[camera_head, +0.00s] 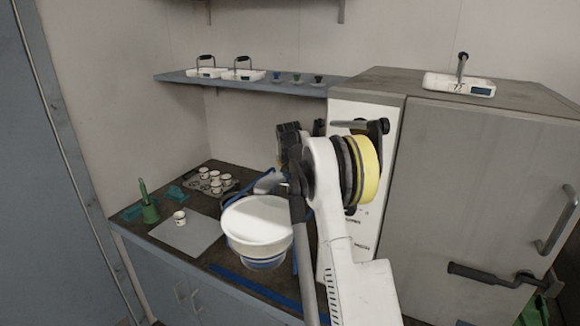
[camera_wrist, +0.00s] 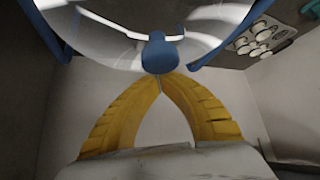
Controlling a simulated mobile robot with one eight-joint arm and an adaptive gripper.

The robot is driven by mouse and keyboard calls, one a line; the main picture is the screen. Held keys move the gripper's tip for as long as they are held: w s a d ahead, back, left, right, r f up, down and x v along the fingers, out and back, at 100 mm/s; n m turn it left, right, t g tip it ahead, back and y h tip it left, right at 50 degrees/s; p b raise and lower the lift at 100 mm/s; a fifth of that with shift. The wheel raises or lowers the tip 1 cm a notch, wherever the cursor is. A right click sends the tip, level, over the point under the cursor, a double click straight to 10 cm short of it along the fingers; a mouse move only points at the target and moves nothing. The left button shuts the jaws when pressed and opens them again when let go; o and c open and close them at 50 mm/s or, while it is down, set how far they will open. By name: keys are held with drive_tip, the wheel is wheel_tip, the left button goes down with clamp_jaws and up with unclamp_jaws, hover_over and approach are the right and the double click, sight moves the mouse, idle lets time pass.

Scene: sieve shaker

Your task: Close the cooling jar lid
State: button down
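In the wrist view, a clear, shiny, curved lid with a blue edge (camera_wrist: 57,42) fills the top of the picture. A round blue knob (camera_wrist: 159,55) sits at its lower middle. The yellow fingers of my gripper (camera_wrist: 160,82) come together at their tips right by the knob. The knob partly covers the tips, and I cannot tell whether they touch it. In the head view, blue edges show behind a wide white round vessel (camera_head: 258,220) on the counter. My arm hides my gripper and much of the lid there.
Several small white cups (camera_head: 215,183) stand on a tray at the counter's back. A lone cup (camera_head: 180,217) stands on a grey mat (camera_head: 190,238), near a green holder (camera_head: 150,212). A tall grey cabinet (camera_head: 480,180) borders the right; a shelf (camera_head: 300,87) hangs above.

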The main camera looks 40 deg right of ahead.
drive_tip(key=shift+a, duration=0.1)
drive_tip(key=s+a, duration=0.4)
drive_tip(key=a, duration=0.5)
drive_tip(key=s+a+p, duration=0.1)
drive_tip(key=s+a, duration=0.2)
drive_tip(key=a, duration=0.6)
drive_tip(key=shift+s+a, duration=0.15)
drive_tip(key=shift+s, duration=0.2)
drive_tip(key=shift+f, duration=0.1)
